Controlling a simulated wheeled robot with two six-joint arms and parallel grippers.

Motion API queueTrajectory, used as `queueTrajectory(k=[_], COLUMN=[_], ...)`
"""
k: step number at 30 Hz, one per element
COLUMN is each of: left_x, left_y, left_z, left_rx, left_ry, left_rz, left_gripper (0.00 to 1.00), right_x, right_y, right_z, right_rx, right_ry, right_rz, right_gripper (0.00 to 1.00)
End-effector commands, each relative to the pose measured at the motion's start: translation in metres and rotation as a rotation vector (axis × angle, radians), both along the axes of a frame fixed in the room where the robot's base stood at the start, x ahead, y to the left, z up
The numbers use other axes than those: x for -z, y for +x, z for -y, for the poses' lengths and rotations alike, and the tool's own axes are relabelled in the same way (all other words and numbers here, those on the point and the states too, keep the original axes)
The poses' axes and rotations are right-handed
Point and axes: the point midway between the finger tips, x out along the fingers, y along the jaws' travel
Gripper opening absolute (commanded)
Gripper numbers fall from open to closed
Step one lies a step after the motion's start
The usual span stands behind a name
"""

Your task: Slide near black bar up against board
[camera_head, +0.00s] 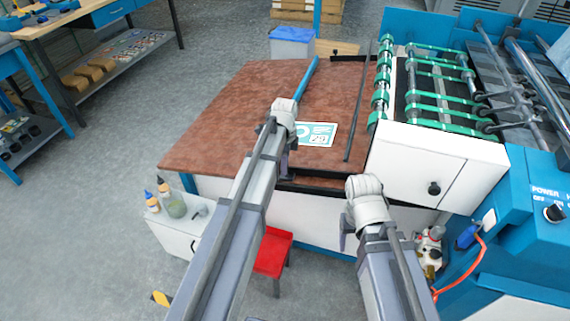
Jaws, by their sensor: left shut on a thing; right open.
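The near black bar (318,186) lies along the front edge of the brown table surface (235,120), below the printed board (310,133), a white and teal sheet lying flat. A gap of brown surface shows between bar and board. My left gripper (286,170) points down at the bar's left part and is shut on it; my arm hides part of the grip. My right gripper (347,238) is open and empty, in front of the table edge and apart from the bar.
A thin dark rod (356,105) runs lengthwise to the right of the board. A blue strip (307,78) lies behind my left wrist. A far black bar (347,58) lies at the back edge. The green roller machine (430,85) stands right; a red stool (273,250) stands below.

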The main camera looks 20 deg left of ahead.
Motion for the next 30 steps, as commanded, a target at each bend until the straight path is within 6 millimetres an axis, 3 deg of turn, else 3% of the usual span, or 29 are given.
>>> queueTrajectory(k=[8,24,30], left_x=[0.0,0.0,0.0], left_y=[0.025,0.142,0.154], left_z=[0.0,0.005,0.005], left_rx=[0.0,0.0,0.0], left_ry=[0.0,0.0,0.0], left_rz=[0.002,0.003,0.003], left_gripper=[0.0,0.0,0.0], right_x=[0.0,0.0,0.0], right_y=[0.0,0.0,0.0], right_z=[0.0,0.0,0.0], right_rx=[0.0,0.0,0.0], right_ry=[0.0,0.0,0.0], right_rz=[0.0,0.0,0.0], right_gripper=[0.68,0.68,0.68])
